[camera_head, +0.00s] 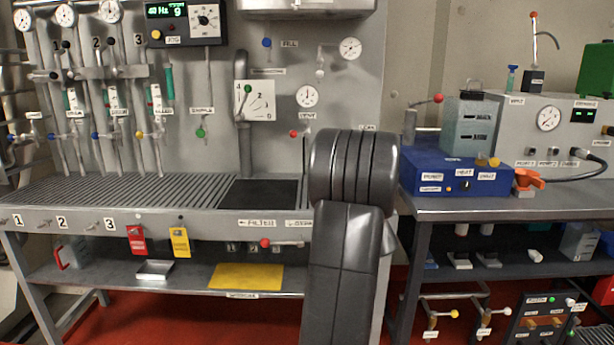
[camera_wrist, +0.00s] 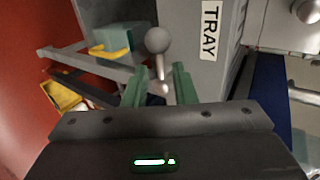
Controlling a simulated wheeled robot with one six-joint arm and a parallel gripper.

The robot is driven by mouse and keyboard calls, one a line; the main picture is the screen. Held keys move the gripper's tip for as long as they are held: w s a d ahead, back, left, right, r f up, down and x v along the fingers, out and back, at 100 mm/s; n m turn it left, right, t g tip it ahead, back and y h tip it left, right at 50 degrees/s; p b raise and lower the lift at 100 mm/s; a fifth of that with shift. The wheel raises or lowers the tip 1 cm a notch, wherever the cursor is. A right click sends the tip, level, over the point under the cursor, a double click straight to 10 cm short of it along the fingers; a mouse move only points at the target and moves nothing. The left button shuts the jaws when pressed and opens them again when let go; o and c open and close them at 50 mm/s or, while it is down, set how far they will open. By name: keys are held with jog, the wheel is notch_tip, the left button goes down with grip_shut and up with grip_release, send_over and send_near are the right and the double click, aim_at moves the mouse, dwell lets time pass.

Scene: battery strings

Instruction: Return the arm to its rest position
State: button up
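My arm (camera_head: 352,220) stands upright in the middle of the head view, and its dark links hide the gripper there. In the wrist view my gripper (camera_wrist: 158,78) has its two green fingers apart. A grey ball knob (camera_wrist: 157,40) on a thin pale stem shows between and beyond the fingertips. The fingers do not look closed on the stem, though the exact distance to it is hard to tell. Nothing is seen held.
A grey panel labelled TRAY (camera_wrist: 210,30) is close beside the fingers. The grooved bench (camera_head: 130,190) is left of my arm. A blue heater unit (camera_head: 455,178) and grey gauge box (camera_head: 550,125) stand on the right bench. A yellow mat (camera_head: 246,277) lies on the lower shelf.

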jog(key=x, duration=0.4)
jog(key=shift+w+f, duration=0.15)
jog(key=shift+w, duration=0.05)
jog(key=shift+w+p, duration=0.2)
jog(key=shift+p, duration=0.15)
jog(key=shift+s+f+n+h+p, duration=0.1)
jog(key=shift+f+n+h+p, duration=0.15)
jog(key=shift+n+h, duration=0.35)
jog(key=shift+f+h, duration=0.25)
jog(key=shift+h, duration=0.15)
